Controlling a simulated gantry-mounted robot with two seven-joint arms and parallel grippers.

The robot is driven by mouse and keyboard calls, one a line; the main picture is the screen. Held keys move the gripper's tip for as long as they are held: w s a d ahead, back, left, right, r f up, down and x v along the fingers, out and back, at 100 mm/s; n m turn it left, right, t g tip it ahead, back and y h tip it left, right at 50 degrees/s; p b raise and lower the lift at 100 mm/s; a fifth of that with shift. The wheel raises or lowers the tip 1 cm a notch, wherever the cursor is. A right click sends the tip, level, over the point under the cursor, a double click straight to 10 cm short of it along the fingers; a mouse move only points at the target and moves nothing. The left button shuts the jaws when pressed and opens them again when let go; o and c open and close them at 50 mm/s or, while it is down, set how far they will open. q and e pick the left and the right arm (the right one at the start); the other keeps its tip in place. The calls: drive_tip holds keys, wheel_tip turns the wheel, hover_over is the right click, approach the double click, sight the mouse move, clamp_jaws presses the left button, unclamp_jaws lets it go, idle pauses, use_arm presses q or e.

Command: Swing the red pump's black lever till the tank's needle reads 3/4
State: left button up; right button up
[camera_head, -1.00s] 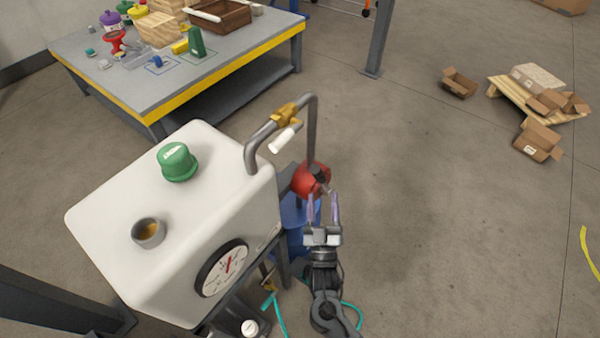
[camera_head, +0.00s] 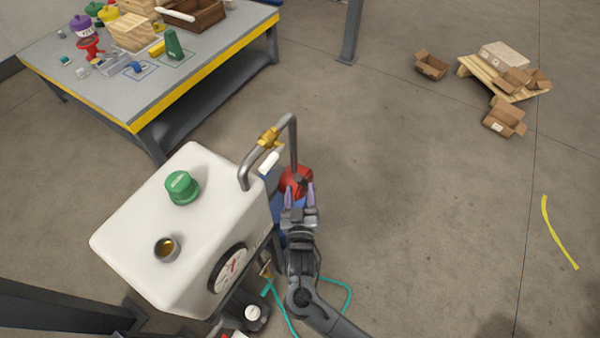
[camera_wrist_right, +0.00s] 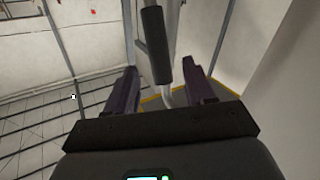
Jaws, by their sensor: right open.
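The red pump (camera_head: 295,180) is beside the far right side of the white tank (camera_head: 150,225), below a bent grey pipe. My right gripper (camera_head: 299,194) is at the pump with its fingers apart. In the right wrist view, the lever's black grip (camera_wrist_right: 153,45) lies in line with the gap between the open fingers (camera_wrist_right: 160,92), which are not closed on it. The lever is mostly hidden in the head view. The round gauge (camera_head: 228,268) on the tank's front has a red needle; its exact reading is too small to tell. My left gripper is out of view.
A green cap (camera_head: 181,187) and an open filler neck (camera_head: 167,249) top the tank. A teal hose (camera_head: 345,300) lies below my arm.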

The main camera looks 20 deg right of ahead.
sight(300, 174)
drive_tip(key=b+x, duration=0.1)
drive_tip(key=x, duration=0.5)
drive_tip(key=shift+w+d, duration=0.1)
drive_tip(key=shift+w, duration=0.2)
clamp_jaws()
